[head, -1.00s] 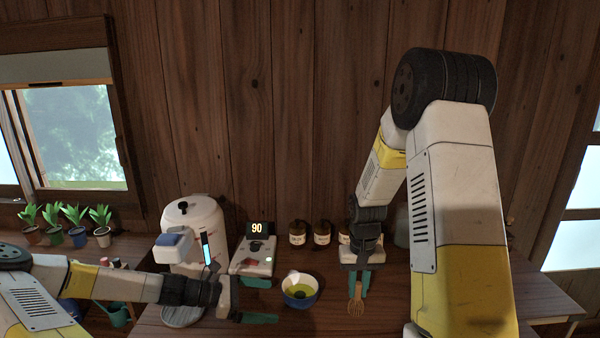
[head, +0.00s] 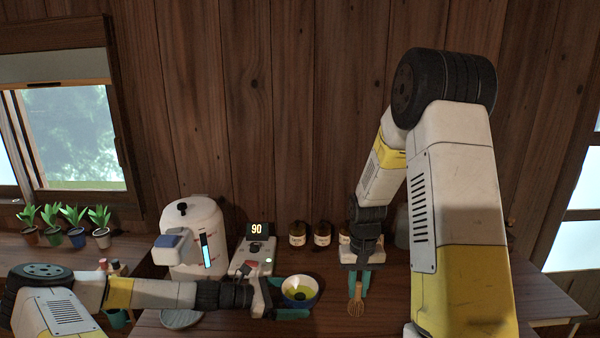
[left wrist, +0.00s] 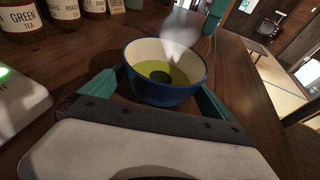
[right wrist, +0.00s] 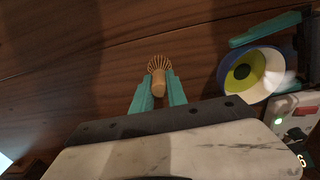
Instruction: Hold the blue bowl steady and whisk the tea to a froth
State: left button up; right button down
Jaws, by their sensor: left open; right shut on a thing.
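The blue bowl (head: 299,291) stands on the wooden table with green tea in it and a dark round patch in the middle. It also shows in the left wrist view (left wrist: 160,93), with faint steam above. My left gripper (head: 288,298) is open, its teal fingers to either side of the bowl's near part; I cannot tell if they touch it. My right gripper (head: 357,284) is shut on the handle of the bamboo whisk (head: 355,307), to the right of the bowl, tines downward. The whisk also shows in the right wrist view (right wrist: 159,82).
A white water heater (head: 190,235) and a device with a "90" display (head: 256,229) stand behind and left of the bowl. Several labelled tea jars (head: 322,234) stand at the back. A grey round plate (head: 181,319) lies at the front left. Table right of the whisk looks clear.

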pick_arm(q)
jog(key=shift+w+d+f, duration=0.15)
jog(key=shift+d, duration=0.35)
jog(key=c, duration=0.8)
jog(key=shift+c, duration=0.2)
pick_arm(e)
jog(key=w+a+r, duration=0.4)
jog(key=a, duration=0.1)
send_near(300, 277)
jog(key=s+r, duration=0.3)
jog(key=s, duration=0.1)
jog(key=shift+s+f, duration=0.1)
jog(key=shift+f, duration=4.5)
